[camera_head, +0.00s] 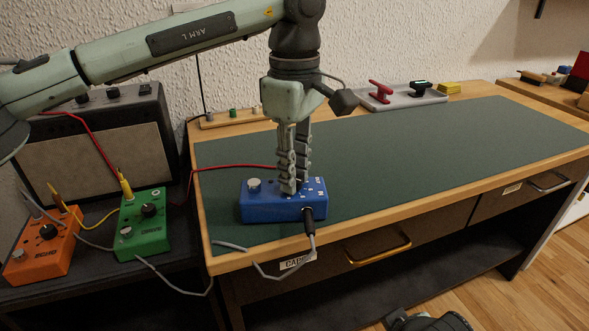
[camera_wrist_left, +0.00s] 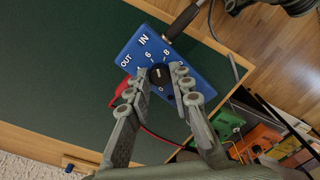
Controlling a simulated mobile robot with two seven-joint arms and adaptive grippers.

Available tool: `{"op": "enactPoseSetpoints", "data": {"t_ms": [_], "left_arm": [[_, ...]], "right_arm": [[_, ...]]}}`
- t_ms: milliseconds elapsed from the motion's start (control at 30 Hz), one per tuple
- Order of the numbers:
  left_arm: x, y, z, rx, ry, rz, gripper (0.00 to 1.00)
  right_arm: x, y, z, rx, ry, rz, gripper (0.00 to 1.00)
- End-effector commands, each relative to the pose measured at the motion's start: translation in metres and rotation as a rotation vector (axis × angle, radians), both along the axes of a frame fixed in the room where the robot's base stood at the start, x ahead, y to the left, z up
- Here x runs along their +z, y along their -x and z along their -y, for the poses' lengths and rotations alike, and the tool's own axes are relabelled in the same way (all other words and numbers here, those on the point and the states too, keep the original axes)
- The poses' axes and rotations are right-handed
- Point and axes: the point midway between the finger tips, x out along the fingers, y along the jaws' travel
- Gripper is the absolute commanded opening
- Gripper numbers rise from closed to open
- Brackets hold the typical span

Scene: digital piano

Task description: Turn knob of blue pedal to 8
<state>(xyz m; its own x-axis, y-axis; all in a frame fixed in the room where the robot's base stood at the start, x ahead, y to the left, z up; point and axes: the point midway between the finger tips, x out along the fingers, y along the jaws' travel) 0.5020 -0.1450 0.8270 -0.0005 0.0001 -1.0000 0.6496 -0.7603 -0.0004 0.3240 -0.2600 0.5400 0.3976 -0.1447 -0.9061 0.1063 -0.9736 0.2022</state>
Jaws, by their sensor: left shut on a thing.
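The blue pedal (camera_head: 262,211) lies on the green mat near the table's front left corner, with a silver footswitch (camera_head: 254,185) on its left part. My left gripper (camera_head: 289,191) points straight down over the pedal's right part and hides the knob there. In the left wrist view the black knob (camera_wrist_left: 160,77) sits between the two fingertips (camera_wrist_left: 161,71), and the gripper is shut on it. The dial marks 6 and 8 (camera_wrist_left: 166,53) show on the pedal beside the knob. I cannot tell for sure which mark its small white pointer meets.
A black plug with a grey cable (camera_head: 308,222) enters the pedal's front side, and a red cable (camera_head: 230,168) runs behind it. Green (camera_head: 126,243) and orange (camera_head: 40,262) pedals stand on the lower surface at left. The mat (camera_head: 450,150) is clear to the right.

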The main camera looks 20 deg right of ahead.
Motion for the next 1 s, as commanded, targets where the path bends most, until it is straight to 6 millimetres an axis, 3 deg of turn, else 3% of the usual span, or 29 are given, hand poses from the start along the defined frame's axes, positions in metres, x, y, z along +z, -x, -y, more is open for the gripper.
{"op": "enactPoseSetpoints", "data": {"t_ms": [500, 1000], "left_arm": [[0.001, 0.0, 0.0, -0.395, 0.001, 0.002, 0.0], [0.001, 0.0, 0.0, -0.505, 0.001, 0.001, 0.0]], "right_arm": [[-0.002, 0.01, 0.006, -0.018, 0.011, -0.048, 0.35], [-0.002, 0.014, 0.01, -0.028, 0.017, -0.062, 0.35]]}}
